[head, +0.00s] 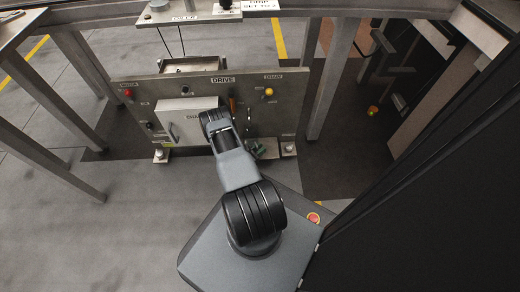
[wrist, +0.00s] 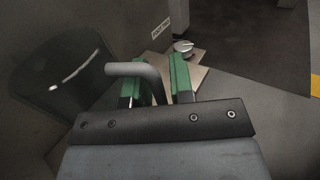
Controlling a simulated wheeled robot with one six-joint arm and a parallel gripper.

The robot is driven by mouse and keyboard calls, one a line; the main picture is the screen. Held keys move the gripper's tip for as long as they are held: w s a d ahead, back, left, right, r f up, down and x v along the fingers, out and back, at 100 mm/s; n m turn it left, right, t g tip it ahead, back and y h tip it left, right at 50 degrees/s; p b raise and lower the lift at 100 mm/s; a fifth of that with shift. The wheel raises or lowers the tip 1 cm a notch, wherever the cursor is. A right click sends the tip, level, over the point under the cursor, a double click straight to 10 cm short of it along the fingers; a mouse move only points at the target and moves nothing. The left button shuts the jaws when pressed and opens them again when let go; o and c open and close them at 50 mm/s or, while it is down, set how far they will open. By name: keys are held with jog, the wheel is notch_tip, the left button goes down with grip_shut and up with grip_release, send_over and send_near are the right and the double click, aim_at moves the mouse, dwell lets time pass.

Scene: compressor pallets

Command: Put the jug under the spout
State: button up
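The jug (wrist: 62,82) is a dark, shiny round vessel at the left of the wrist view. Its grey bent handle (wrist: 135,70) reaches right and bends down between the green fingers of my gripper (wrist: 158,88). The fingers stand apart with the handle between them. I cannot tell whether both press on it. In the head view my gripper (head: 256,150) shows as a bit of green low by the right part of the panel, and my arm hides much around it. I cannot make out the jug or the spout in the head view.
A metal panel (head: 290,105) marked DRIVE carries knobs and a light grey box (head: 182,118). It stands on feet, one (head: 290,149) just right of my gripper. This round foot (wrist: 183,47) also shows in the wrist view. Frame legs (head: 327,75) stand nearby. Floor is clear at left.

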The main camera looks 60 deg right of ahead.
jog(key=shift+o, duration=1)
jog(key=shift+r, duration=0.15)
jog(key=p+v, duration=0.3)
jog(key=v, duration=0.9)
jog(key=w+a+r+m+y, duration=0.2)
jog(key=a+r+m+y, duration=0.1)
jog(key=r, duration=0.5)
jog(key=w+a+r+m+y, duration=0.2)
jog(key=w+r+m+y, duration=0.1)
jog(key=r, duration=0.6)
jog(key=w+a+r+m+y, duration=0.2)
jog(key=a+r+m, duration=0.1)
jog(key=r, duration=0.5)
jog(key=s+a+r+m+t+y, duration=0.2)
jog(key=s+a+r+t+y, duration=0.1)
jog(key=a+r, duration=0.5)
jog(key=s+a+r+m+t+y, duration=0.2)
jog(key=s+a+r+t+y, duration=0.2)
jog(key=a+r, duration=0.4)
jog(key=shift+s+a+r+m+t+y, duration=0.25)
jog(key=shift+a+r+m+t+y, duration=0.15)
jog(key=shift+r+t+y, duration=0.6)
